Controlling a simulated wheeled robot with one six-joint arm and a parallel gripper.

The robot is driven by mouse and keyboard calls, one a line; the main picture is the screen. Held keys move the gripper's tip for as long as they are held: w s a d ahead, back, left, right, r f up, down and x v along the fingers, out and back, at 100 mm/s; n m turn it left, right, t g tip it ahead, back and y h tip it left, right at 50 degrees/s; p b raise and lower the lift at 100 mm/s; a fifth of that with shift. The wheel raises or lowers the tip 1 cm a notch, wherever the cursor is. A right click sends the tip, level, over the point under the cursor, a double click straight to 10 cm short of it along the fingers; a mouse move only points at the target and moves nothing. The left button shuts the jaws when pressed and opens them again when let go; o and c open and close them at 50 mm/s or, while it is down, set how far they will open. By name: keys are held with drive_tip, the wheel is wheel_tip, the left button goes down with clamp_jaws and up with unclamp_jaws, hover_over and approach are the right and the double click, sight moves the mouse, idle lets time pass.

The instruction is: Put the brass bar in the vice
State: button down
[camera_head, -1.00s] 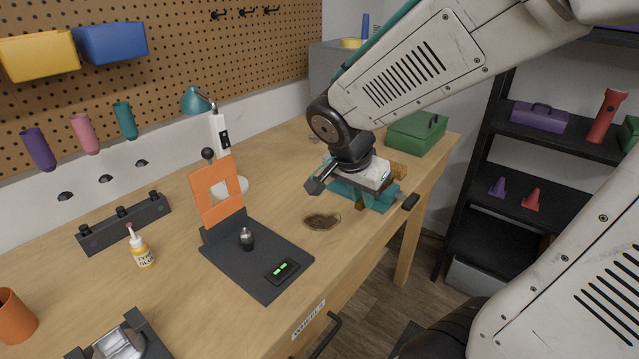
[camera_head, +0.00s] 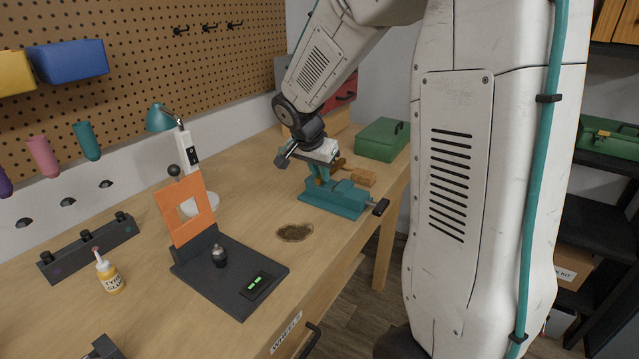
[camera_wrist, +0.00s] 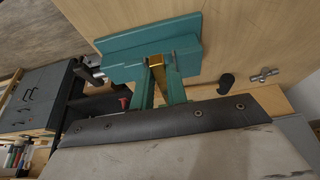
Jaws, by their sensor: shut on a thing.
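The teal vice (camera_head: 345,202) stands on the bench near its right front edge, with a black-ended handle at its right. It also fills the top of the wrist view (camera_wrist: 125,42). My gripper (camera_head: 319,176) points down over the left part of the vice. In the wrist view my gripper (camera_wrist: 159,64) has its two teal fingers shut on the brass bar (camera_wrist: 157,74), which shows gold between them. The bar's far end is close to the vice. I cannot tell whether it is between the vice jaws. In the head view my fingers largely hide the bar.
A wooden block (camera_head: 352,177) lies behind the vice, and a green toolbox (camera_head: 383,139) stands farther back. A dark stain (camera_head: 294,232) and a black stand with an orange panel (camera_head: 187,212) lie left of the vice. A glue bottle (camera_head: 108,272) stands farther left.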

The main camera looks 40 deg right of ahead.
sight(318, 179)
drive_tip(key=shift+s+a+f, duration=0.1)
drive_tip(key=shift+f, duration=1.5)
drive_tip(key=c, duration=1.4)
unclamp_jaws()
drive_tip(key=shift+f, duration=0.1)
drive_tip(key=v, duration=1.2)
drive_tip(key=s+a+n+y, duration=0.1)
drive_tip(key=s+a+n, duration=0.3)
drive_tip(key=s, duration=0.4)
drive_tip(key=s+a+n+y, duration=0.2)
drive_tip(key=s+a+n, duration=0.2)
drive_tip(key=s, duration=0.5)
drive_tip(key=s+a+r+n+y, duration=0.1)
drive_tip(key=s+a+n, duration=0.3)
drive_tip(key=s+n, duration=0.2)
drive_tip(key=shift+s+a, duration=0.2)
drive_tip(key=shift+s, duration=1.2)
